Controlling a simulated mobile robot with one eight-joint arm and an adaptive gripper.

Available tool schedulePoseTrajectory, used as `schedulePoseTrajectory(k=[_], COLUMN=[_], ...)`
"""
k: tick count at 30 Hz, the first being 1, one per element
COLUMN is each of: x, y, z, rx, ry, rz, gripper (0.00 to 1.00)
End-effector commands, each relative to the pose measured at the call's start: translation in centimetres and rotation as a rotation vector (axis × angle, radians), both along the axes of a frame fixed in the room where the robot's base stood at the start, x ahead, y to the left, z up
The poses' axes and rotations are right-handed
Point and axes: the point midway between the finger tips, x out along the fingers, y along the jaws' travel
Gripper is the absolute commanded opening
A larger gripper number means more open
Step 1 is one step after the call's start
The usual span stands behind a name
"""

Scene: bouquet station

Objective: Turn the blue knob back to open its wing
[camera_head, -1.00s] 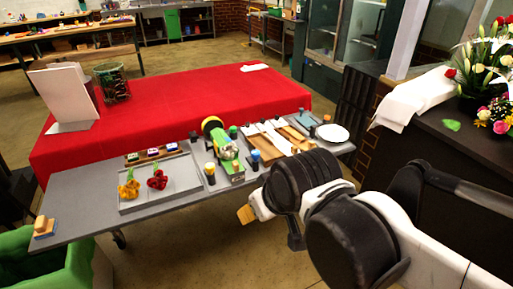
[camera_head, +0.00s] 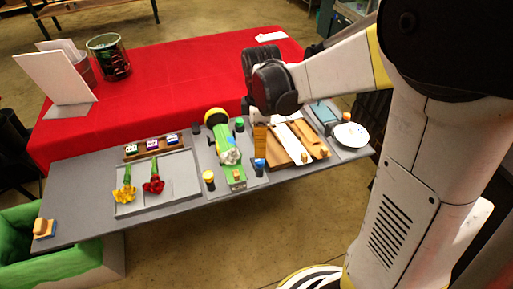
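The blue knob (camera_head: 260,163) is a small dark post with a blue top, at the front right of the green-wrapped bundle (camera_head: 229,150). The bundle lies on a grey plate (camera_head: 211,160) on the table. A yellow-topped knob (camera_head: 208,177), a green-topped knob (camera_head: 239,124) and a dark knob (camera_head: 196,127) stand around it. I cannot make out the wing's position.
Brown boards with white strips (camera_head: 285,142) lie right of the knobs, close to my gripper. A white plate (camera_head: 350,135) sits at the table's right end. A grey tray (camera_head: 184,193) holds yellow and red flowers. A red-covered table (camera_head: 190,85) stands behind.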

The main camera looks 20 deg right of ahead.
Motion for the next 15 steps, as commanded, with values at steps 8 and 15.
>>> schedulePoseTrajectory(k=[8, 15], x=[0.1, 0.1], y=[0.0, 0.0], z=[-5.9, -8.2], rx=[0.0, 0.0], ry=[-0.001, -0.002], rz=[-0.002, -0.002], gripper=[0.5, 0.5])
